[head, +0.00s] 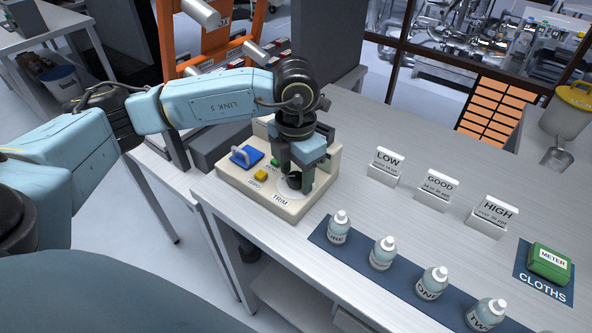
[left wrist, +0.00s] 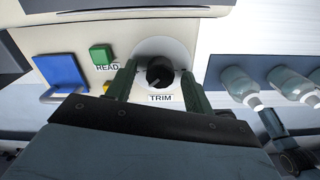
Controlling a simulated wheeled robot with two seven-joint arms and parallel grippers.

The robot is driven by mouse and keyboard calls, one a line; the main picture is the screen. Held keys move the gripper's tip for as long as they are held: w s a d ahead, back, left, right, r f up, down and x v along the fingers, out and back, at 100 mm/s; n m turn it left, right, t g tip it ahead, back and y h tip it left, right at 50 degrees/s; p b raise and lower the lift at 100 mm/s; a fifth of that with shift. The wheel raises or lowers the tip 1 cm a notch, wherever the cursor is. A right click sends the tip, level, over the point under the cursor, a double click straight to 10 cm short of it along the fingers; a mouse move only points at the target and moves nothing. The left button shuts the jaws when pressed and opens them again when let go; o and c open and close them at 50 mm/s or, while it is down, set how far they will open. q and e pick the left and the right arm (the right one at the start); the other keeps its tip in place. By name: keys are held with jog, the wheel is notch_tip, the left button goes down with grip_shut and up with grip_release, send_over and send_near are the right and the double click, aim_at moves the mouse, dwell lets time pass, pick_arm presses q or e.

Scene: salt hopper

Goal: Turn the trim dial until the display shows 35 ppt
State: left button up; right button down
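The trim dial is a black knob (left wrist: 159,72) on a round pale plate above the TRIM label, on the cream instrument box (head: 238,184). In the head view the dial (head: 294,181) is partly hidden by my left gripper (head: 300,180), which points down over it. In the left wrist view the green fingers of the left gripper (left wrist: 157,88) stand on either side of the knob, with gaps visible between them and it. The gripper is open and holds nothing. I cannot read any display number; my arm covers the back of the box in the head view. My right gripper is not in view.
Beside the dial are a green READ button (left wrist: 101,54), a yellow button (head: 261,175) and a blue pan (head: 247,157). Several bottles (head: 383,254) stand on a blue mat to the right. LOW (head: 386,166), GOOD (head: 436,191) and HIGH (head: 492,215) stands are behind.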

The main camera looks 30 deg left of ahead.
aim_at(296, 176)
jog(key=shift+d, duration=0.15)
pick_arm(q)
jog(key=shift+r, duration=0.45)
notch_tip(296, 176, up, 12)
jog(key=shift+r+p, duration=0.2)
jog(key=shift+p, duration=0.2)
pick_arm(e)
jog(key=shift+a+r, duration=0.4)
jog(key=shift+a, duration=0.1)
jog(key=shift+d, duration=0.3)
